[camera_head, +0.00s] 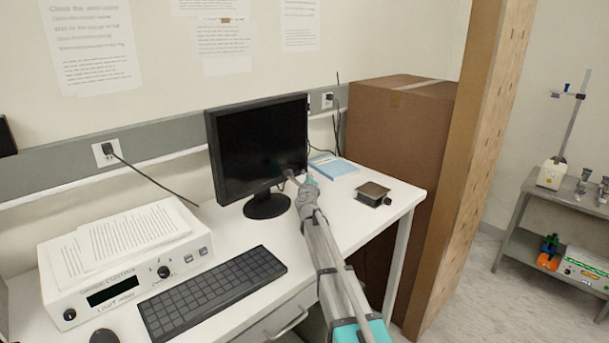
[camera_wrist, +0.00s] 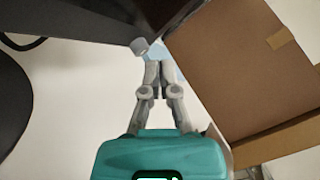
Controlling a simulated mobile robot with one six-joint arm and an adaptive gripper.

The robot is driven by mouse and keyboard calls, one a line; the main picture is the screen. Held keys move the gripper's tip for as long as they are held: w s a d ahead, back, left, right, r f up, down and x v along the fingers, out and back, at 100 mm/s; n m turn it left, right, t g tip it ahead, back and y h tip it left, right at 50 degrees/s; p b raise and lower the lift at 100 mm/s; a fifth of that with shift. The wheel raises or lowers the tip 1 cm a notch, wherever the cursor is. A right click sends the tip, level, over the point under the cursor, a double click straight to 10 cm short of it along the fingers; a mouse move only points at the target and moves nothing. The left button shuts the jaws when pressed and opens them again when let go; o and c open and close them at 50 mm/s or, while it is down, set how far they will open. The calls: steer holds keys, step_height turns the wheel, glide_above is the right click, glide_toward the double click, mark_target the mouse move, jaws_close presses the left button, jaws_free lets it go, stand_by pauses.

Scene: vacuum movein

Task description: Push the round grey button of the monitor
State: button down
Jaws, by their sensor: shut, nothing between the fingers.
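The black monitor (camera_head: 258,145) stands on the white desk with its screen dark. It also fills the top left of the wrist view (camera_wrist: 75,22). The round grey button (camera_wrist: 140,46) sticks out at the monitor's lower right corner. In the head view my gripper's fingers mostly hide that corner. My gripper (camera_head: 300,181) is shut and empty, its tips at the monitor's lower right. In the wrist view the fingertips (camera_wrist: 160,60) are just right of the button and very close to it. I cannot tell whether they touch.
A large cardboard box (camera_head: 397,130) stands right of the desk. A light blue booklet (camera_head: 336,167) and a small dark-topped box (camera_head: 373,192) lie on the desk's right part. The keyboard (camera_head: 212,290) and a white control box (camera_head: 125,262) with papers are at left.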

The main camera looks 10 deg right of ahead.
steer(key=shift+w+a, duration=0.35)
steer(key=shift+w, duration=0.05)
stand_by(1.2)
steer(key=shift+s, duration=0.1)
steer(key=shift+s+d, duration=0.35)
steer(key=shift+s, duration=0.1)
stand_by(0.4)
steer(key=shift+s+d, duration=0.9)
steer(key=shift+s, duration=0.3)
steer(key=shift+s+d, duration=0.85)
steer(key=shift+s, duration=0.3)
